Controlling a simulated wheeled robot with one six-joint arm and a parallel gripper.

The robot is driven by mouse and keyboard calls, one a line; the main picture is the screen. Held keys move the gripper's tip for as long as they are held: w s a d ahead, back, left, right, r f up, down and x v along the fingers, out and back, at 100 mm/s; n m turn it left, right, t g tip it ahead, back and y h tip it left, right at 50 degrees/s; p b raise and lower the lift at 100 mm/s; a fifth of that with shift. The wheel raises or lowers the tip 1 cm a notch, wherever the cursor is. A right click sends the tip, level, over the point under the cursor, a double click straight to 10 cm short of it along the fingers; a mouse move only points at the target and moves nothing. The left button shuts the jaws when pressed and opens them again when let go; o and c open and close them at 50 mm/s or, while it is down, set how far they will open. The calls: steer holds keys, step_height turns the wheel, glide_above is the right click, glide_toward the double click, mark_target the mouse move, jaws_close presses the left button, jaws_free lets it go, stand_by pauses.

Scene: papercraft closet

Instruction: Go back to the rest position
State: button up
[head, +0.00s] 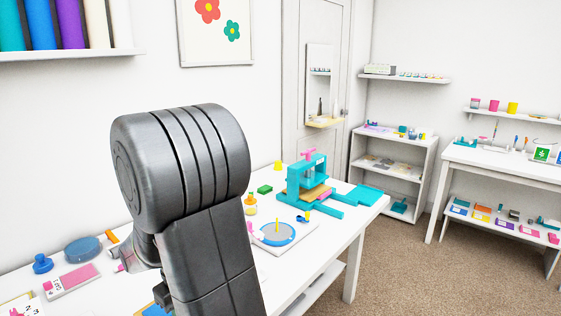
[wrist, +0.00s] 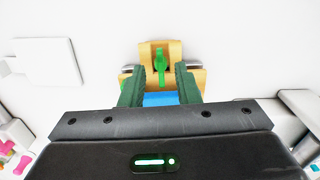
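My gripper (wrist: 160,82) shows in the wrist view with its two dark green fingers apart and nothing held between them. Just beyond the fingertips stands a tan wooden holder (wrist: 176,52) with a slim bright green item (wrist: 160,66) on it. A blue patch (wrist: 160,99) shows between the fingers, lower down. I cannot tell whether the fingers touch the holder.
The white table (head: 335,225) bears a teal press (head: 307,182), a round blue-rimmed disc (head: 278,233), a blue-grey disc (head: 83,249) and a pink block (head: 72,279). Shelves (head: 394,165) and a second white table (head: 500,170) stand at the right. Carpet between them is clear.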

step_height(320, 180, down, 3)
steer(key=shift+f, duration=0.15)
steer(key=shift+m, duration=0.5)
steer(key=shift+s+m, duration=0.15)
steer(key=shift+m, duration=0.55)
steer(key=shift+s+a+m, duration=0.1)
steer(key=shift+a+m, duration=0.05)
steer(key=shift+m, duration=1.1)
steer(key=shift+a+m, duration=0.15)
steer(key=shift+m, duration=1.1)
